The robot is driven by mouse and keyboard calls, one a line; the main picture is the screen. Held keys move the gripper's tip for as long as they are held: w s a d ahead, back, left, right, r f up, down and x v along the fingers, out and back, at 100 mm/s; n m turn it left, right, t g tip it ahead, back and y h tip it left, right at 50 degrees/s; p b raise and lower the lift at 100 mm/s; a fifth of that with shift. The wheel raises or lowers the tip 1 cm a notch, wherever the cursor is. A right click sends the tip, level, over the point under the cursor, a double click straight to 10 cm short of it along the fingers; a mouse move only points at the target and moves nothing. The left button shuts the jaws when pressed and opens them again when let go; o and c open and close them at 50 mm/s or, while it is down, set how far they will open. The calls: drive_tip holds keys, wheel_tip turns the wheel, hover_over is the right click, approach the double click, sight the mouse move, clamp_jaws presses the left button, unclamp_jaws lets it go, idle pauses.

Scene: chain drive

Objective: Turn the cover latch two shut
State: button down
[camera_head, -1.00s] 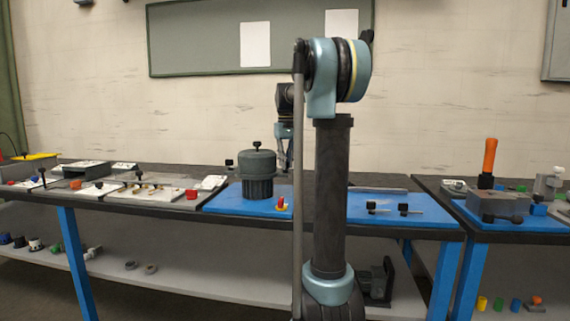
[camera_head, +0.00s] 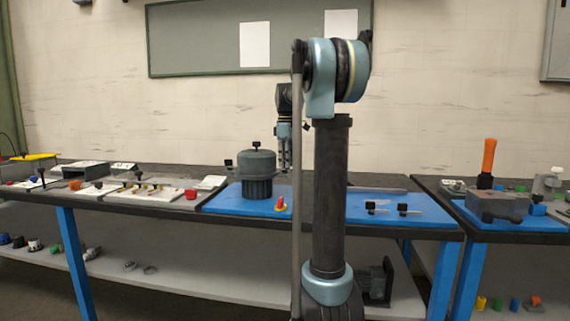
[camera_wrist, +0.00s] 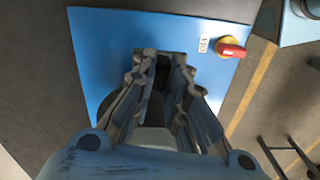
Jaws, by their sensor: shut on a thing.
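The grey ribbed housing with its round cover (camera_head: 257,163) stands on the blue mat, a black knob on top. A small black knob (camera_head: 228,163) shows at the cover's left side. I cannot tell which latch is number two. My gripper (camera_head: 284,168) points down close by the cover's right side, partly hidden by my arm. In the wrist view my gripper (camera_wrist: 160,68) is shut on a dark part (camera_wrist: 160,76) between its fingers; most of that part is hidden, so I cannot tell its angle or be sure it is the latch.
A red-handled switch (camera_wrist: 231,48) on a yellow disc sits near the blue mat's (camera_wrist: 105,50) edge, right of the fingers; it also shows in the head view (camera_head: 280,204). Two black-headed pieces (camera_head: 386,208) lie on the mat's right. Small parts (camera_head: 140,190) crowd the left bench.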

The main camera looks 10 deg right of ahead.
drive_tip(key=shift+w+d+r+n, duration=0.1)
drive_tip(key=shift+d+n, duration=0.05)
drive_tip(key=shift+n, duration=0.55)
drive_tip(key=c, duration=1.9)
unclamp_jaws()
wheel_tip(320, 180, up, 12)
drive_tip(key=shift+f, duration=0.1)
